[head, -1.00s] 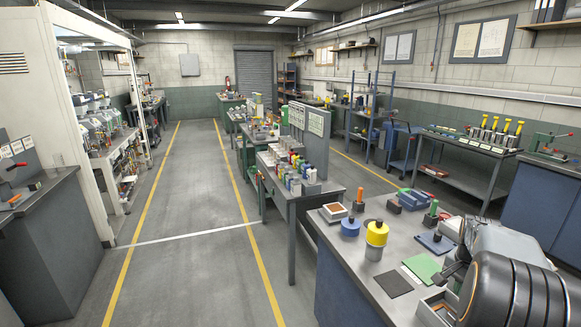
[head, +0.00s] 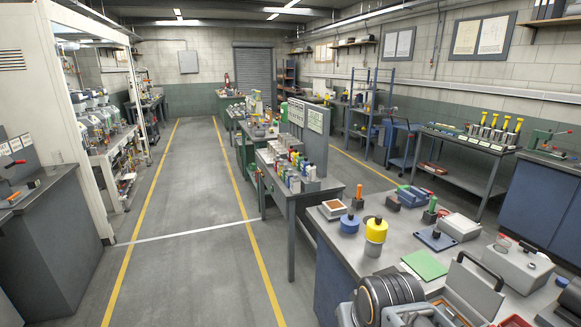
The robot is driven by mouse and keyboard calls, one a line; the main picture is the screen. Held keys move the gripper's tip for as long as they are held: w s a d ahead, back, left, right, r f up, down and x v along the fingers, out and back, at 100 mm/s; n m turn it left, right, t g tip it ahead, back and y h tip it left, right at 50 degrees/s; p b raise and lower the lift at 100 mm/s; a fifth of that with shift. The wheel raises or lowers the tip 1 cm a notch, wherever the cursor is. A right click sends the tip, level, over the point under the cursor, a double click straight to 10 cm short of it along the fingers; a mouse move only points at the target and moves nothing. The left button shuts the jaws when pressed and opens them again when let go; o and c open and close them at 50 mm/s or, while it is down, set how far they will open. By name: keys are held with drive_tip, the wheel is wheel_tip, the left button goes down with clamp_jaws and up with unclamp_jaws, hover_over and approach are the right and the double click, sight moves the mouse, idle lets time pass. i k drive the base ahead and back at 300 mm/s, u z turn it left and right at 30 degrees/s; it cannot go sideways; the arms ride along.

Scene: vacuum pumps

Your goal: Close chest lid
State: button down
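A small grey chest (head: 437,296) stands on the front bench at the lower right, partly cut off by the bottom edge of the picture. Its lid (head: 472,291) is open, tilted up on the right side, with a dark handle along its top. The inside looks brown and holds something too small to tell. My arm's dark ribbed part shows at the bottom, just left of the chest. My gripper's fingertips do not show, so I cannot tell whether they touch the lid.
The bench (head: 350,262) also carries a green mat (head: 425,264), a yellow-topped canister (head: 376,232), a blue plate (head: 437,239) and a grey box (head: 520,265) right of the lid. A red ring (head: 516,321) lies at the front. The floor aisle (head: 190,200) at left is clear.

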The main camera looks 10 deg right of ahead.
sight(487, 299)
drive_tip(key=z, duration=1.45)
drive_tip(key=k, duration=1)
drive_tip(key=u, duration=0.75)
drive_tip(key=i, duration=1)
drive_tip(key=z, duration=0.35)
